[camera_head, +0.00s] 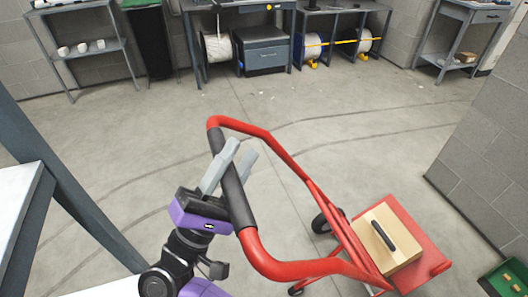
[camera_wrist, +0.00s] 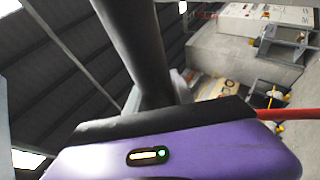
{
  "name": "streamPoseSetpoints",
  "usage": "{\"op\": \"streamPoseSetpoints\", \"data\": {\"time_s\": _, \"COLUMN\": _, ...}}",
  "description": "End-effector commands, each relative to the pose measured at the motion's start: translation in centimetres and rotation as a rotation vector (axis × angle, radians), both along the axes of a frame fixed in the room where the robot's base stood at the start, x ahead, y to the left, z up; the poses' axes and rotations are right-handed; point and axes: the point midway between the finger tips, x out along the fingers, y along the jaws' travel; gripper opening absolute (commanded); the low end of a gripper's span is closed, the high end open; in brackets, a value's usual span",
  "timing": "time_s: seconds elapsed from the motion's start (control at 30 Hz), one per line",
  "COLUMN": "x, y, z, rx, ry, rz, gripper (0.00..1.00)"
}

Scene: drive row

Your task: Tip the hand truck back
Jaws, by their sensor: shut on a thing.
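A red hand truck (camera_head: 318,197) stands in the middle right of the head view. Its handle has a black grip (camera_head: 231,180) along the bar nearest me. Its red toe plate (camera_head: 429,258) carries a light wooden box (camera_head: 396,244) with a black strap on top. The truck leans, with the handle toward me. My gripper (camera_head: 229,167) is shut on the black grip, its grey fingers on either side of it. In the wrist view the black grip (camera_wrist: 140,45) runs down close in front of the lens and behind my purple gripper body. Part of the truck's wheels is hidden behind the frame.
A block wall (camera_head: 485,150) stands to the right of the truck. A green crate (camera_head: 508,277) lies at the lower right. A bench with a white top (camera_head: 22,200) is at left. Shelves and a workbench (camera_head: 247,6) line the back. The floor between (camera_head: 300,110) is clear.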

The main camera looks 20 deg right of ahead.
Motion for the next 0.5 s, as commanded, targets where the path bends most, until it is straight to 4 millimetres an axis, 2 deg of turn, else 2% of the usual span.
{"op": "streamPoseSetpoints", "data": {"time_s": 0.2, "x": 0.0, "y": 1.6, "z": -0.9, "rx": -0.018, "ry": 0.006, "rz": 0.009, "gripper": 0.0}}
{"op": "streamPoseSetpoints", "data": {"time_s": 0.5, "x": -0.1, "y": 2.1, "z": -1.1, "rx": -0.026, "ry": 0.01, "rz": 0.017, "gripper": 0.0}}
